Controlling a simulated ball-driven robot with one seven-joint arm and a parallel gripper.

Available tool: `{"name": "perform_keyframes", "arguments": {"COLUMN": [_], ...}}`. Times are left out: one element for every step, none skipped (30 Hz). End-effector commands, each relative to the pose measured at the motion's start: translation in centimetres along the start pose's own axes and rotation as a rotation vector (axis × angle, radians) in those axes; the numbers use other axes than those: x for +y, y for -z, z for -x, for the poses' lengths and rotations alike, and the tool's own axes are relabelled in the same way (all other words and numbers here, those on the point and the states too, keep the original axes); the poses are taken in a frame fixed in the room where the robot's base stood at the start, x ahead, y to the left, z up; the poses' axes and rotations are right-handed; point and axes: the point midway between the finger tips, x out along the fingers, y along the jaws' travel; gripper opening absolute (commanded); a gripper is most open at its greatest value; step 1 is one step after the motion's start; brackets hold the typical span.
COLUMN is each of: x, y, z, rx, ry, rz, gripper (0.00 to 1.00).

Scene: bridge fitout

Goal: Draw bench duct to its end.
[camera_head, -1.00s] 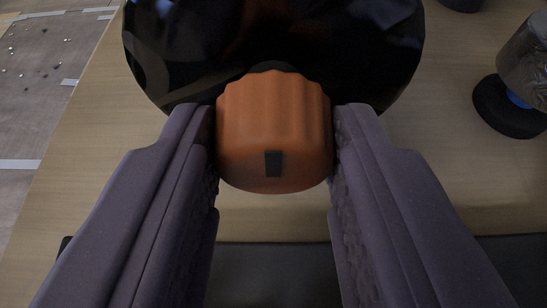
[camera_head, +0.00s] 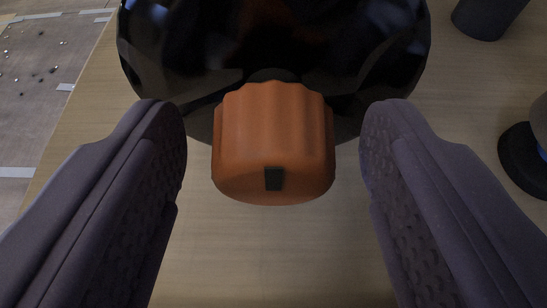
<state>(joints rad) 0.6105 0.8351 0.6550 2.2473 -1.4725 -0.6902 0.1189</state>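An orange ribbed knob (camera_head: 272,140) with a small dark mark on its front is at the middle of the view. It sits in front of a large glossy black round body (camera_head: 270,40), which I take to be part of the bench duct. My gripper (camera_head: 274,135) is open, with one purple-grey finger on each side of the knob. A gap shows between each finger and the knob, so neither touches it. The rest of the duct is out of view.
The black body is over a wooden bench top (camera_head: 270,255). A dark cylinder (camera_head: 487,14) stands at the upper right, and a dark round base (camera_head: 523,160) is cut off at the right edge. The speckled floor (camera_head: 50,60) shows at the left.

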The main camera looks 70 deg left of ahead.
Motion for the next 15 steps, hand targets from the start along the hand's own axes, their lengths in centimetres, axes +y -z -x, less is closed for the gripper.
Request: {"name": "perform_keyframes", "arguments": {"x": [0.0,0.0,0.0,0.0,0.0,0.0,0.1,0.1,0.1,0.1,0.1,0.1,0.1,0.1,0.1], "y": [0.0,0.0,0.0,0.0,0.0,0.1,0.1,0.2,0.2,0.3,0.4,0.3,0.4,0.4,0.3], "z": [0.0,0.0,0.0,0.1,0.3,0.6,1.0,1.5,2.2,2.8,3.4,4.2,4.8,5.3,6.0], "rx": [0.0,-0.001,-0.001,-0.001,-0.001,-0.001,-0.002,-0.002,-0.003,-0.002,-0.002,-0.002,-0.002,-0.001,-0.002], "ry": [0.0,0.0,0.0,0.0,-0.001,-0.001,-0.002,-0.003,-0.004,-0.004,-0.003,-0.004,-0.003,-0.002,-0.002], "rz": [0.0,0.0,0.0,0.0,0.0,-0.001,-0.002,-0.002,-0.002,-0.002,-0.002,-0.002,-0.001,-0.002,-0.001], "gripper": [0.63,0.63,0.63,0.63,0.63,0.63,0.63,0.63,0.63,0.63,0.63,0.63,0.63,0.63,0.63]}}
